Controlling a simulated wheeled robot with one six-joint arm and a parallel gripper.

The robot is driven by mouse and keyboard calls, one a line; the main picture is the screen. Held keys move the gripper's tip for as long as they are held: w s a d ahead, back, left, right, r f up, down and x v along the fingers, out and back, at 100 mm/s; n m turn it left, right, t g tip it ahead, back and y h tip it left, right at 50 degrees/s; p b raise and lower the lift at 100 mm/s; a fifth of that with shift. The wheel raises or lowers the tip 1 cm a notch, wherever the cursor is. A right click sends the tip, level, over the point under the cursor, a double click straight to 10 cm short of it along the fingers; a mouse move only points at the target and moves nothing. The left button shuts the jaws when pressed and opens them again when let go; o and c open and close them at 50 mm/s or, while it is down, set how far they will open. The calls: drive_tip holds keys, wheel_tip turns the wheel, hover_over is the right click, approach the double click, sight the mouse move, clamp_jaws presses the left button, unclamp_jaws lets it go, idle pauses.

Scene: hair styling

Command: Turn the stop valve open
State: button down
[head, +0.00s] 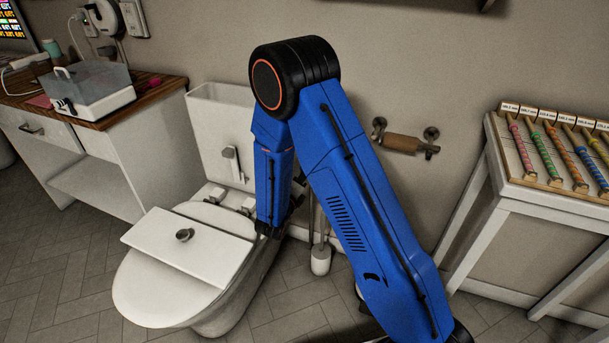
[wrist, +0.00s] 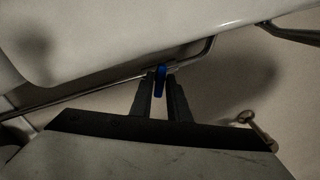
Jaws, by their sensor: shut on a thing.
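The stop valve shows in the wrist view as a small blue handle (wrist: 160,88), below the pale underside of the toilet tank (wrist: 110,40). My gripper (wrist: 161,76) has its two dark fingers shut on the blue handle, one on each side. A thin pipe (wrist: 95,97) runs behind it. In the head view my blue arm hides the valve and the fingertips. The open toilet tank (head: 205,130) stands left of my arm there.
The tank lid (head: 190,247) lies across the toilet seat (head: 150,290). A toilet brush (head: 320,262) stands close beside my arm. A paper holder (head: 404,143) is on the wall, and a white table (head: 500,200) stands right. A wooden-topped cabinet (head: 160,92) is left.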

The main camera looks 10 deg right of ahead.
drive_tip(key=m, duration=1.2)
drive_tip(key=shift+f+m, duration=0.1)
drive_tip(key=shift+m, duration=0.2)
idle(0.4)
drive_tip(key=c, duration=1.8)
unclamp_jaws()
drive_tip(key=v, duration=1.7)
drive_tip(key=shift+s+a, duration=0.15)
drive_tip(key=shift+s, duration=0.05)
